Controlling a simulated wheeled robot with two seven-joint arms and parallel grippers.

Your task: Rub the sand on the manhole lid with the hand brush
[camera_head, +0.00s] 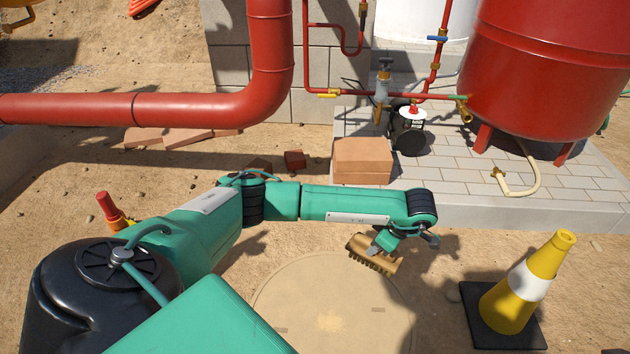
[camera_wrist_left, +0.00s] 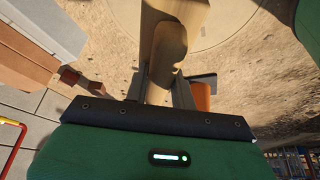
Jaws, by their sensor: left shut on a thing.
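The hand brush (camera_head: 372,256) has a wooden tan body with bristles pointing down. My left gripper (camera_head: 385,240) is shut on it and holds it tilted at the far right edge of the manhole lid. The brush body (camera_wrist_left: 165,40) also shows large in the left wrist view. The round manhole lid (camera_head: 290,290) lies flush in the sandy ground. A small patch of pale sand (camera_head: 330,322) is on its near part, away from the brush. In the left wrist view, part of the lid (camera_wrist_left: 225,20) shows at the top. My right gripper is not in view.
A yellow and white cone (camera_head: 530,282) on a black base stands right of the lid. Terracotta blocks (camera_head: 362,161) sit behind the brush by the paved platform (camera_head: 480,211). Red pipes and a red tank (camera_head: 550,75) stand at the back.

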